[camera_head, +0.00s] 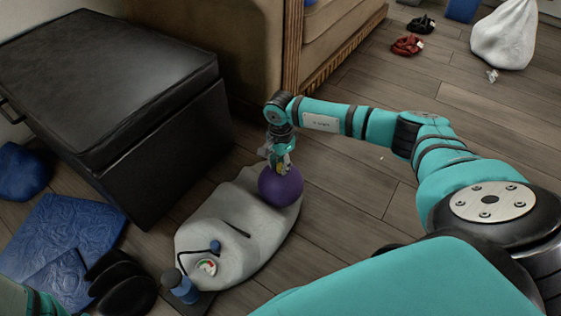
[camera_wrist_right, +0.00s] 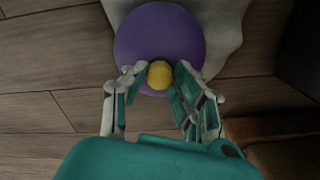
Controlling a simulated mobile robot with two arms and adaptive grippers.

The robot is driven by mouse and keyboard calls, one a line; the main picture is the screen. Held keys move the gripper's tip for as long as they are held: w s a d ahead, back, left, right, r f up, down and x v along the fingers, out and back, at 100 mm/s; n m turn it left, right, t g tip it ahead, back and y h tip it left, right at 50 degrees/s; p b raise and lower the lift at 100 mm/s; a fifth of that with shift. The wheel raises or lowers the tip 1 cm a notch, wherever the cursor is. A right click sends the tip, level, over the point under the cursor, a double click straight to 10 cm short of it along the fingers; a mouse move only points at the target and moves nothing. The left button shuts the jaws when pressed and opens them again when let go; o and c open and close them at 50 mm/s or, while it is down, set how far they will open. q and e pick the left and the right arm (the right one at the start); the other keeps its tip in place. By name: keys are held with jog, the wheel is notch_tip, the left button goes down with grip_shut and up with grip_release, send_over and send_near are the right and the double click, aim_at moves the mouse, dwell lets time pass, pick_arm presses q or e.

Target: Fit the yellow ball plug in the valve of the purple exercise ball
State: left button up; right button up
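The purple exercise ball (camera_head: 284,188) sits on the far end of a pale grey bag-like cushion in the head view. It also shows in the right wrist view (camera_wrist_right: 165,30). The yellow ball plug (camera_wrist_right: 159,74) is in front of the purple ball's surface, between the fingertips of my right gripper (camera_wrist_right: 160,78), which look closed on its two sides. In the head view the right gripper (camera_head: 281,160) points down at the top of the ball, with a bit of yellow between its fingers. The valve is hidden. My left gripper is out of view.
The pale cushion (camera_head: 235,225) carries a small gauge (camera_head: 206,267) and cord. A blue bottle (camera_head: 180,287) stands beside it. A black ottoman (camera_head: 130,100) is at left, near a blue mat (camera_head: 60,240). A sofa (camera_head: 330,35) is behind.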

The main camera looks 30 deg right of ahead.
jog(key=o, duration=0.4)
notch_tip(320, 180, up, 12)
dwell(0.5)
